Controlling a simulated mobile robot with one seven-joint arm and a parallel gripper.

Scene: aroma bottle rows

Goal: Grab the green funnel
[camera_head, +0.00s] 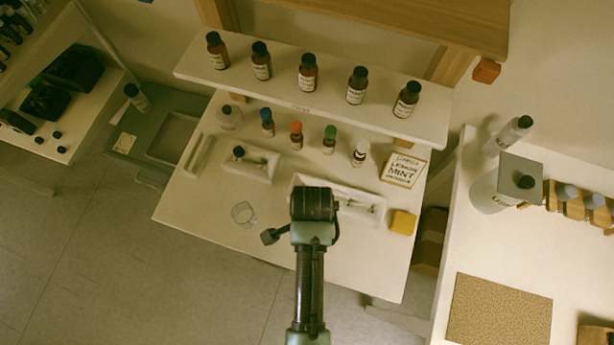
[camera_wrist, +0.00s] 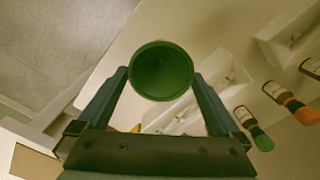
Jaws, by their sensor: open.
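The green funnel (camera_wrist: 161,70) shows in the wrist view as a round, dark green cone with its wide mouth towards the camera. It lies between the two fingertips of my gripper (camera_wrist: 160,78), which is open. The rim comes close to both fingers; I cannot tell whether they touch it. The funnel's lower part is hidden under its mouth. In the head view I cannot make out the funnel, and my arm covers the middle of the table there.
The white table (camera_head: 205,210) holds a clear glass (camera_head: 243,213), a yellow block (camera_head: 402,222), a label card (camera_head: 403,169) and small capped bottles. A raised shelf (camera_head: 290,103) with several brown bottles stands behind. A white tray (camera_wrist: 200,100) lies beyond the funnel.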

